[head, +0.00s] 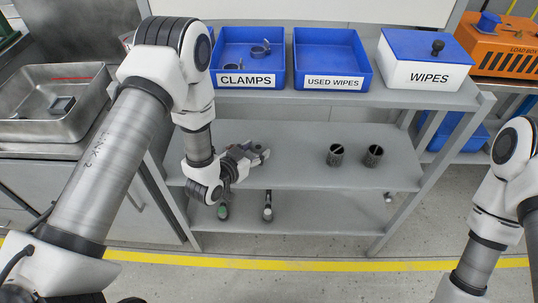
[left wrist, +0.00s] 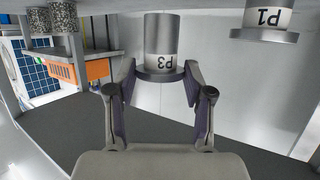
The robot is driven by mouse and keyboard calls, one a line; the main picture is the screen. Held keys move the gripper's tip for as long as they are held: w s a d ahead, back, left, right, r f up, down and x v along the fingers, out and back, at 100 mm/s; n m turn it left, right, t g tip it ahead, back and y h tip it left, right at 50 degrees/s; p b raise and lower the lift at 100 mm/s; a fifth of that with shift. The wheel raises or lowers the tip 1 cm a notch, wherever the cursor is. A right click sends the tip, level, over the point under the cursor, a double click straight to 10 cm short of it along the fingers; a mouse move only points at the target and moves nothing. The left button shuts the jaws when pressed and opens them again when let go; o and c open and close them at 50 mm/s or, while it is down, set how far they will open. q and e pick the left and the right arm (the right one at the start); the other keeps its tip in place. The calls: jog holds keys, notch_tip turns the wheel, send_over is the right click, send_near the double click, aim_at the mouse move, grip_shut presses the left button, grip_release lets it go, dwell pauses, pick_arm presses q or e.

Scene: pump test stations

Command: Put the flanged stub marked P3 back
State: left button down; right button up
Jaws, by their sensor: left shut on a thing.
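The flanged stub marked P3 (left wrist: 163,42) is a grey metal cylinder with a white label band and a wide flange. It shows in the left wrist view, which is upside down, so the flange is uppermost. My left gripper (left wrist: 160,72) is shut on it near the flange. In the head view this gripper (head: 246,160) is low over the left part of the middle shelf. I cannot tell whether the stub touches the shelf. My right gripper is out of view.
Two speckled dark cylinders (head: 336,155) (head: 374,156) stand on the middle shelf (head: 300,177), with clear shelf around them. On the top shelf are the blue CLAMPS bin (head: 228,82), the USED WIPES bin (head: 333,82) and the WIPES box (head: 428,76). A metal tray (head: 40,125) is at left.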

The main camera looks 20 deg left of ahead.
aim_at(265, 147)
pick_arm(q)
jog(key=w+d, duration=0.2)
jog(key=w, duration=0.1)
jog(key=shift+d+f, duration=0.15)
jog(key=shift+d, duration=0.1)
notch_tip(265, 147, down, 3)
jog(key=shift+w+d+f, duration=0.1)
jog(key=shift+d+f, duration=0.05)
jog(key=shift+f, duration=0.3)
jog(key=shift+c, duration=2.2)
grip_release()
